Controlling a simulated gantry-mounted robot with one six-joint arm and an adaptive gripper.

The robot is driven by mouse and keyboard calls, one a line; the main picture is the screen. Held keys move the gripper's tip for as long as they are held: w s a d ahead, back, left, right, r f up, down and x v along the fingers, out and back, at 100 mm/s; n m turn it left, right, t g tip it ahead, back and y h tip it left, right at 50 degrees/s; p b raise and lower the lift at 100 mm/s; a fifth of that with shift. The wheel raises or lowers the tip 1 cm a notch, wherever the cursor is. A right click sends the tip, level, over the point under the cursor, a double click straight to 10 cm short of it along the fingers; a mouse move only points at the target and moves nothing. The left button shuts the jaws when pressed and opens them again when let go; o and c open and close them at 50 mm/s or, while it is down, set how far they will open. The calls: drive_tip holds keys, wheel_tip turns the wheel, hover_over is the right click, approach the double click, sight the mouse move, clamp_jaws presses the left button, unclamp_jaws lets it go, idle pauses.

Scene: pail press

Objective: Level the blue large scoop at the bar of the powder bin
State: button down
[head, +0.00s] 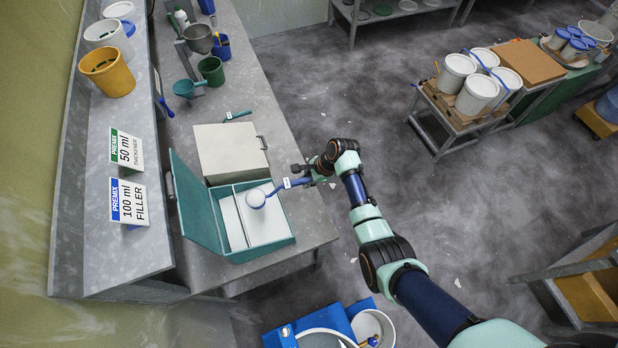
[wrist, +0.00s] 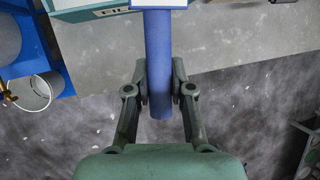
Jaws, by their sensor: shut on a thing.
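My gripper (wrist: 159,82) is shut on the blue handle of the large scoop, and the handle (wrist: 158,60) runs up out of the wrist view past a white tag. In the head view the scoop's bowl (head: 256,199) is over the open powder bin (head: 284,238), near its middle, and looks full of white powder. My gripper (head: 300,174) is beyond the bin's right edge there. The teal bin holds white powder on both sides of a bar (head: 241,217). Whether the bowl touches the bar, I cannot tell. The bin's teal lid (head: 196,200) stands open on the left.
A closed bin with a pale lid (head: 231,150) sits behind the open one, with a teal scoop (head: 238,115) beyond it. Signs for filler (head: 129,203) and thickener (head: 126,149) stand on the left shelf. A blue stand with pails (head: 372,325) is below the bench.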

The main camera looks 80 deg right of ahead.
drive_tip(key=shift+w+a+f, duration=1.55)
drive_tip(key=shift+w+a, duration=0.95)
drive_tip(key=shift+w, duration=1.8)
drive_tip(key=s+d+r+p, duration=0.1)
drive_tip(key=s, duration=0.2)
drive_tip(key=s+d+r+p, duration=0.2)
drive_tip(key=s, duration=0.1)
drive_tip(key=s+d+r+p, duration=0.1)
drive_tip(key=s+d, duration=0.1)
drive_tip(key=s, duration=0.1)
drive_tip(key=shift+d+r, duration=0.15)
drive_tip(key=shift+r, duration=0.2)
drive_tip(key=shift+d+v, duration=0.25)
drive_tip(key=shift+v, duration=0.95)
